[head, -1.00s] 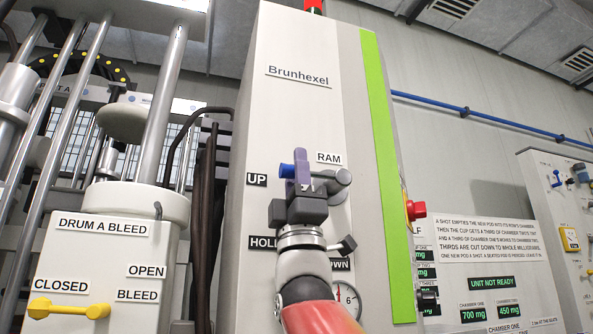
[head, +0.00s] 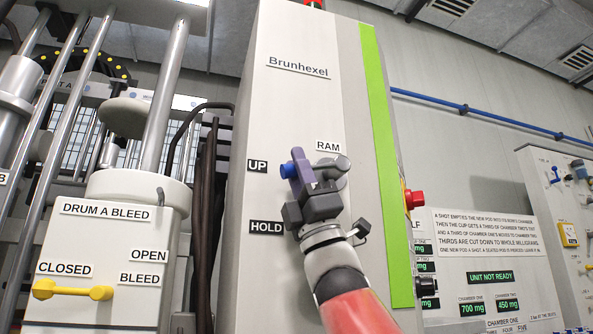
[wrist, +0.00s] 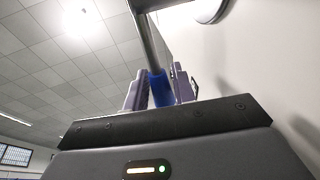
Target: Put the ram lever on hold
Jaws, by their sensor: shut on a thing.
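The ram lever has a grey pivot (head: 341,164) just below the RAM label (head: 328,147) and a blue grip (head: 288,170) at its left end. It points left, with the grip beside the UP label (head: 257,166) and above the HOLD label (head: 266,227). My gripper (head: 301,173) is shut on the ram lever near the blue grip. In the wrist view the blue grip (wrist: 160,90) sits between my jaws, with the lever's steel rod rising from it. The DOWN label is hidden behind my arm.
The ram lever is on a tall pale Brunhexel cabinet (head: 290,110) with a green stripe. A red button (head: 414,199) juts from its right side. At the left, the drum A bleed has a yellow handle (head: 72,290). A display (head: 490,277) reads "unit not ready".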

